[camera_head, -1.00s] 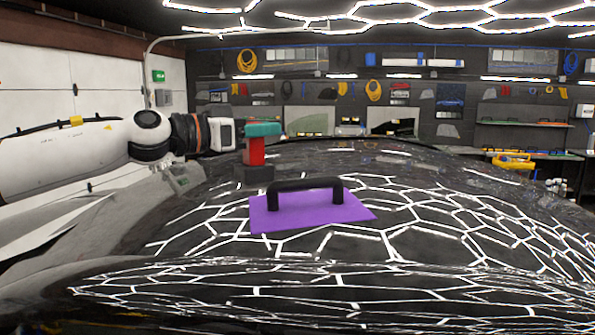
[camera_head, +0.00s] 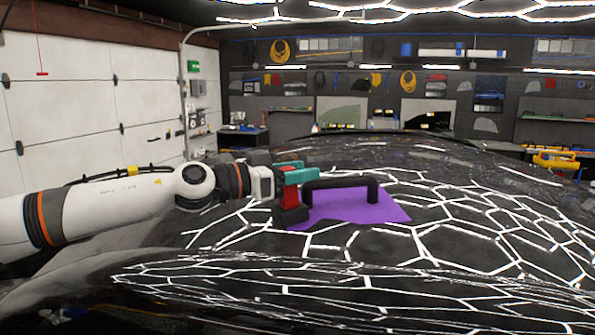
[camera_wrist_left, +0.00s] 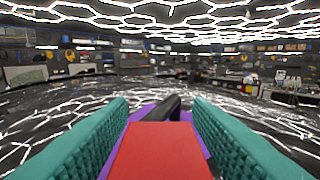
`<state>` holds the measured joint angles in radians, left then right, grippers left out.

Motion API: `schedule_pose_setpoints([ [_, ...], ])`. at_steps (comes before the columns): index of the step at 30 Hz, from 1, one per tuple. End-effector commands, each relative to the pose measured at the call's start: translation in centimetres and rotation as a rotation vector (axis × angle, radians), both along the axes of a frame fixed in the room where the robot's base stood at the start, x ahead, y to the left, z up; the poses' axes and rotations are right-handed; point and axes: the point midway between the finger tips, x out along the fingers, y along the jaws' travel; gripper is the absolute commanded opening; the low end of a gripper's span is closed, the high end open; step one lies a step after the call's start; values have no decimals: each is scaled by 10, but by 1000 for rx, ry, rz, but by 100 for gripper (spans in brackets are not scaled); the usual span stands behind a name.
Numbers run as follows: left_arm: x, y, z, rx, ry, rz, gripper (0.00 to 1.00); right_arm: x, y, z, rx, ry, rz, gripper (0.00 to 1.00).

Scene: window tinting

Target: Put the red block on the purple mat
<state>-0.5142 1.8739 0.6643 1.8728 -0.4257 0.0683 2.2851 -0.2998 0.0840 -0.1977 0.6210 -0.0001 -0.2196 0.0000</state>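The purple mat (camera_head: 383,212) lies on the dark, glossy curved surface, with a black arched handle (camera_head: 340,183) standing on it. My left gripper (camera_head: 292,188), with teal fingers, is shut on the red block (camera_head: 290,196) at the mat's left edge. A dark part below the block hides part of the mat's edge. I cannot tell whether the block is over the mat or touching it. In the left wrist view, the red block (camera_wrist_left: 160,155) sits between the teal fingers, with purple mat and the handle (camera_wrist_left: 168,108) just beyond. My right gripper is not in view.
The curved surface (camera_head: 450,225) carries bright hexagonal reflections and is free to the right of the mat. The handle is an obstacle close to the right of my left gripper. A tool wall and a white door stand far behind.

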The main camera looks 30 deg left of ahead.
Motion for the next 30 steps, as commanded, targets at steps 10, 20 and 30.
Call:
schedule_pose_setpoints([
  [10,-1,1,1,0,-1,0,47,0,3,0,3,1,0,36],
  [20,-20,13,4,0,-6,3,47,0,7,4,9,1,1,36],
  [30,-40,24,3,3,-5,2,47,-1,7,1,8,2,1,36],
])
